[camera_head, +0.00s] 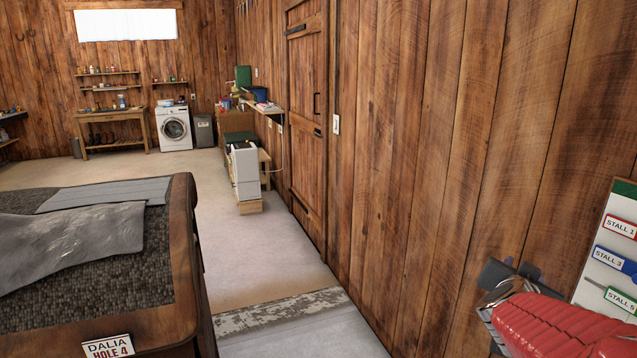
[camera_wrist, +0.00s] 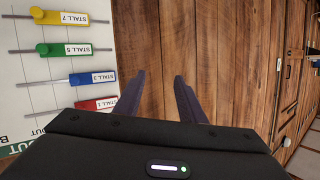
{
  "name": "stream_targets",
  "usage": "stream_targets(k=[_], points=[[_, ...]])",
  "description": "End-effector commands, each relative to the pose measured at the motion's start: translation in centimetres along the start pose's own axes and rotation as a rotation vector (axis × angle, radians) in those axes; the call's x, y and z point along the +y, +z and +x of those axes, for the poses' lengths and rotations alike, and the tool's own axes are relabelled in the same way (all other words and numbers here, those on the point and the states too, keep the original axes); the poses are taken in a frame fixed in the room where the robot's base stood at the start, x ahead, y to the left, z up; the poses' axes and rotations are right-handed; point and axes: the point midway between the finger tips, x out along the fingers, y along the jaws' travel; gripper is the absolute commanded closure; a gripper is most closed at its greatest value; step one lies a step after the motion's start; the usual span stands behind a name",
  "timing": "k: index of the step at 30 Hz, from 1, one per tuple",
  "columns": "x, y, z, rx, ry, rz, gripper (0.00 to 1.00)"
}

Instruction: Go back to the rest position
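My gripper (camera_wrist: 159,76) shows in the wrist view with its two dark fingers apart and only wooden wall between them. It is open and empty. In the head view, dark parts that look like my gripper are at the lower right, close to the wall, and the fingertips are not clear there. A white board with stall labels (camera_wrist: 30,88) is beside the fingers on the left of the wrist view. It also shows at the right edge of the head view (camera_head: 622,206).
The board carries coloured sliders, among them a yellow one (camera_wrist: 45,17). The plank wall (camera_head: 430,150) runs along the right. A dark cart-like bed (camera_head: 185,260) with a grey cloth (camera_head: 75,240) stands at left. Open floor (camera_head: 235,245) lies between. A washing machine (camera_head: 173,128) is far back.

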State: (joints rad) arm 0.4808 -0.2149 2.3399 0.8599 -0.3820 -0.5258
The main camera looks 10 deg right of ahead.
Motion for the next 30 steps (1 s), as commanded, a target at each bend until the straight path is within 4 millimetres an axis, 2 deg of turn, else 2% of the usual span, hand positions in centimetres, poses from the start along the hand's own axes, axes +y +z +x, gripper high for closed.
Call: stream_targets(k=[6, 11, 15, 22, 27, 30], points=[[-5.2, 5.0, -3.0, -0.201, -0.194, -0.029, 0.64], [-8.1, 8.9, -6.6, -0.364, -0.306, -0.076, 0.64], [-9.4, 12.3, -10.5, -0.51, -0.377, -0.141, 0.64], [-9.1, 17.2, -17.8, -0.737, -0.432, -0.291, 0.64], [-7.0, 19.6, -22.9, -0.863, -0.43, -0.432, 0.64], [-5.6, 20.3, -25.4, -0.906, -0.424, -0.519, 0.64]])
